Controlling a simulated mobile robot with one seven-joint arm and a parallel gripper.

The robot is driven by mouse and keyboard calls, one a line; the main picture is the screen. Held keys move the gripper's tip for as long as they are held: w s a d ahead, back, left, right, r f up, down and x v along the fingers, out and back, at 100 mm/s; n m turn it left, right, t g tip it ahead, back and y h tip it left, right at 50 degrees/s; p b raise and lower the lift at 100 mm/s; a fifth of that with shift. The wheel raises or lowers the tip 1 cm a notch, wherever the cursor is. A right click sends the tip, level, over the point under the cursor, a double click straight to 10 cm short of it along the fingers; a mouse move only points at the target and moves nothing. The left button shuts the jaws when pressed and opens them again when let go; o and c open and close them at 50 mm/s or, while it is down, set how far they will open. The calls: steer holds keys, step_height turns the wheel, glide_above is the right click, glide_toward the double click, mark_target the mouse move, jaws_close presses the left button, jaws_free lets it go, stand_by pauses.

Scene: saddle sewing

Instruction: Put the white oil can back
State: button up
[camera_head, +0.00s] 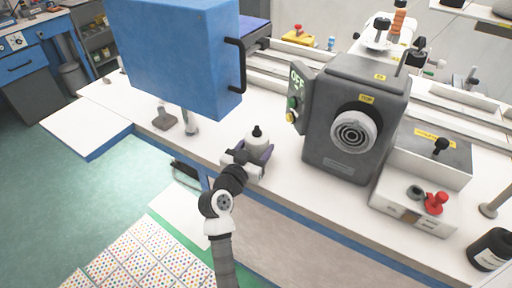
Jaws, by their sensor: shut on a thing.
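The white oil can (256,144) has a rounded white body and a black nozzle on top. It stands upright near the front edge of the white workbench, left of the grey machine. My gripper (245,158) reaches it from the front and is shut on it. My gripper and a dark purplish piece beside it cover the can's lower part. I cannot tell whether the can touches the bench or is held just above it.
The grey machine (357,113) with a round dial stands right of the can. A blue cabinet (172,52) with a black handle overhangs at left. The white bench top (222,112) is clear behind the can.

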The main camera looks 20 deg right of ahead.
steer(key=o, duration=1.2)
steer(key=shift+f, duration=0.1)
steer(key=shift+c, duration=0.2)
steer(key=b+v, duration=0.1)
steer(key=v, duration=1.1)
